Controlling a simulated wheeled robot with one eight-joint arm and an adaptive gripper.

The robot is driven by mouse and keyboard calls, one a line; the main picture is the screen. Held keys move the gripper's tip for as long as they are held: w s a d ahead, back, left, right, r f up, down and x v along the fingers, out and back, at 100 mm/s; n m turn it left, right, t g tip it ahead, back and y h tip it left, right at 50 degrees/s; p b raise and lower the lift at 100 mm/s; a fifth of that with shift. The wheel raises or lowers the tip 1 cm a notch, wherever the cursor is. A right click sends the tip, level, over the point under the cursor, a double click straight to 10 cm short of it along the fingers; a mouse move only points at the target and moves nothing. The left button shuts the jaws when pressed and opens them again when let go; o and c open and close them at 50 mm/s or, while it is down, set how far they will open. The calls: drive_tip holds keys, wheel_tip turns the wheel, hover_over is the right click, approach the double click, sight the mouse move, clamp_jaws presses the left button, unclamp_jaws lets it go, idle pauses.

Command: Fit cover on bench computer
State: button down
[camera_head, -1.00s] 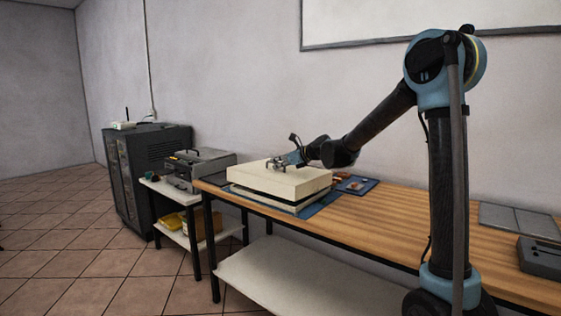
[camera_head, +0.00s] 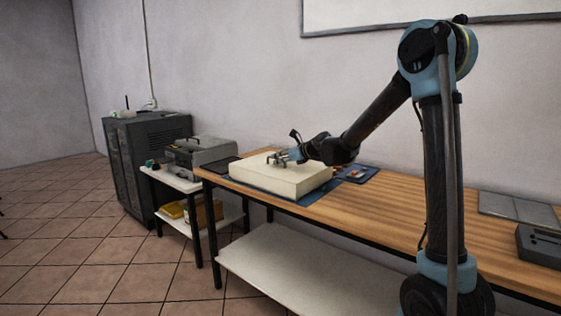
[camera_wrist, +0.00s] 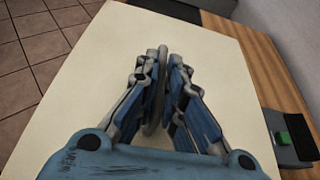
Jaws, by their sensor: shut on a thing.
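The cover is a cream, flat box-like shell (camera_head: 283,178) on the wooden bench, and its broad top fills much of the wrist view (camera_wrist: 85,85). It looks level and sits low, with no dark gap visible beneath it. The computer's lower part is hidden under it. My gripper (camera_head: 277,159) is above the cover's top. In the wrist view its fingers (camera_wrist: 160,70) are shut on a thin grey upright handle (camera_wrist: 162,50) on the cover. Whether the cover is fully seated on every side cannot be told.
A blue mat (camera_head: 319,195) shows under the cover's edge. A blue tray with small parts (camera_head: 358,174) lies behind, and a dark flat item (camera_head: 220,166) at the left. A grey panel (camera_head: 518,209) and dark box (camera_head: 541,251) lie right. The bench middle is clear.

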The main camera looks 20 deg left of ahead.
drive_tip(key=shift+f, duration=0.5)
idle(1.1)
drive_tip(key=c, duration=1.6)
unclamp_jaws()
drive_tip(key=shift+c, duration=0.2)
drive_tip(key=v, duration=1.2)
drive_tip(key=shift+r, duration=0.1)
drive_tip(key=shift+w+r, duration=0.1)
drive_tip(key=shift+r, duration=2.85)
